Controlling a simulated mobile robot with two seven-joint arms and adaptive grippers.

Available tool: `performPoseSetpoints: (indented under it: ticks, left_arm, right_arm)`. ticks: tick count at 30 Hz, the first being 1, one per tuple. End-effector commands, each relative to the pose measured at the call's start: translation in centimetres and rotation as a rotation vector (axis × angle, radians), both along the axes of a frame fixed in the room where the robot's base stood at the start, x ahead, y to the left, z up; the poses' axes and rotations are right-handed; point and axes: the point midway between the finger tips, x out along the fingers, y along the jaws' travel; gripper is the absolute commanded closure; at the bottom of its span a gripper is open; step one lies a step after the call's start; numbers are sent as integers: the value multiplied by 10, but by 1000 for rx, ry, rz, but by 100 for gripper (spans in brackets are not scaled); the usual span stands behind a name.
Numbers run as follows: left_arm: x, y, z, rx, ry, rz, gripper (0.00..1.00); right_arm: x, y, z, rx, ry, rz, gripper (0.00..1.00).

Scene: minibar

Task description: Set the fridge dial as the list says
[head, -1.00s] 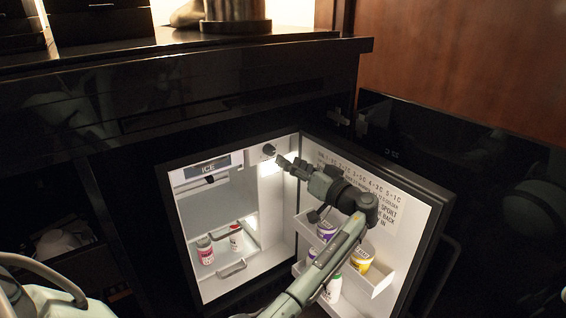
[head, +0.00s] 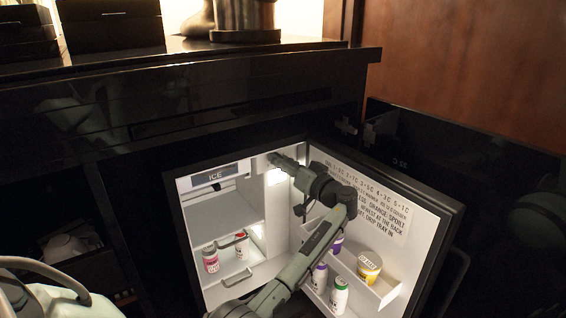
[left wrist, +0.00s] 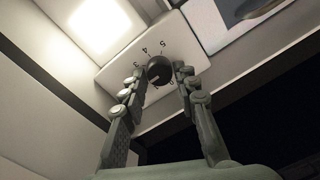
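The black fridge dial (left wrist: 159,69) sits on a pale housing at the fridge's upper inside, with numbers printed around it; 3, 4 and 5 are readable. Its setting is not clear. In the head view the gripper hides the dial. My left gripper (head: 275,158) is at the dial, its two fingers apart on either side of it in the left wrist view; I see no clear contact. The printed list (head: 368,196) is on the open door's inner face, with a row of numbers and temperatures, partly readable. My right gripper is not in view.
The fridge door (head: 433,225) stands open at right. Its shelves hold a yellow tub (head: 369,267), a white green-capped bottle (head: 339,294) and purple-marked containers. A pink-labelled bottle (head: 210,258) stands inside, below the ICE compartment (head: 215,175). The dark counter (head: 215,65) overhangs above.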

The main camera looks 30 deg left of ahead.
Motion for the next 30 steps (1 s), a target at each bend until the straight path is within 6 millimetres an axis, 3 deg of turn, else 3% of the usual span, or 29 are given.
performPoseSetpoints:
  ticks: [1,6,17,30]
  left_arm:
    - [0,0,0,0,0,0,80]
    - [0,0,0,0,0,0,100]
    - [0,0,0,22,52,1,100]
    - [0,0,0,152,367,2,100]
  right_arm:
    - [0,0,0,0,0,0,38]
    - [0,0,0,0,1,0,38]
    - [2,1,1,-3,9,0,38]
    - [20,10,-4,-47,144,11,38]
